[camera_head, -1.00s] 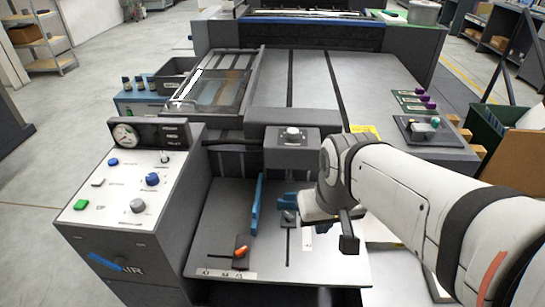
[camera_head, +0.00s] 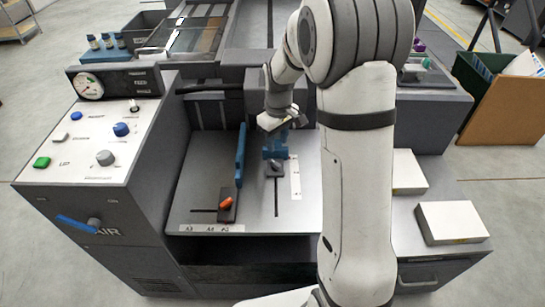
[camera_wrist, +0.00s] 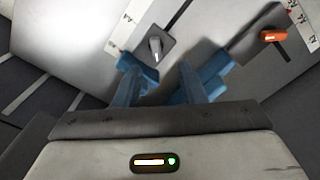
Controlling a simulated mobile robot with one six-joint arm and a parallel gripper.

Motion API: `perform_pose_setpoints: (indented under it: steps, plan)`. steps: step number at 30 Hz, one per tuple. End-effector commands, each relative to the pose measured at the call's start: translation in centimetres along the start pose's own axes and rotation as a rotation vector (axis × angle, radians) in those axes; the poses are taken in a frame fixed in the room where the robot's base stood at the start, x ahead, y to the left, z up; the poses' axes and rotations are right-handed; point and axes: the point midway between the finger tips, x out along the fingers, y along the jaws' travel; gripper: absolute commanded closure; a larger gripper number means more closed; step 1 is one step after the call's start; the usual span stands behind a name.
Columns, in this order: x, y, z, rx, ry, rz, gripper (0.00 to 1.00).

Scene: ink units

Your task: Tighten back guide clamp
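The back guide is a blue piece (camera_head: 275,143) on the grey feed table (camera_head: 258,212). Its clamp, a small grey lever on a dark block (camera_head: 276,167), stands in front of it; it also shows in the wrist view (camera_wrist: 155,46). A second clamp with an orange lever (camera_head: 228,203) sits at the foot of a long blue bar (camera_head: 241,155). My gripper (camera_head: 284,124) is just behind the grey clamp, near the blue guide and apart from the clamp.
A sloped control panel (camera_head: 97,148) with knobs and a gauge stands left. White blocks (camera_head: 451,221) lie to the right. A wide grey housing rises behind the feed table. My arm covers the table's right side.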

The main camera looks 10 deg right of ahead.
Motion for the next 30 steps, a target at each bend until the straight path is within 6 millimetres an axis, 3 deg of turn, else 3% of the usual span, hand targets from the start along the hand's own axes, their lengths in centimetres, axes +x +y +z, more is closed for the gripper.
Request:
perform_pose_setpoints:
  steps: [1,6,11,21,30]
  plan:
    - [1.5,0.3,-0.6,-0.017,-0.007,-0.005,0.64]
    - [3.2,0.8,-1.5,-0.048,-0.015,-0.01,0.64]
    - [4.7,0.8,-1.5,-0.052,-0.018,-0.012,0.64]
    - [9.8,0.7,-1.5,-0.051,-0.017,-0.011,0.64]
    - [11.0,0.7,-1.5,-0.052,-0.015,-0.01,0.64]
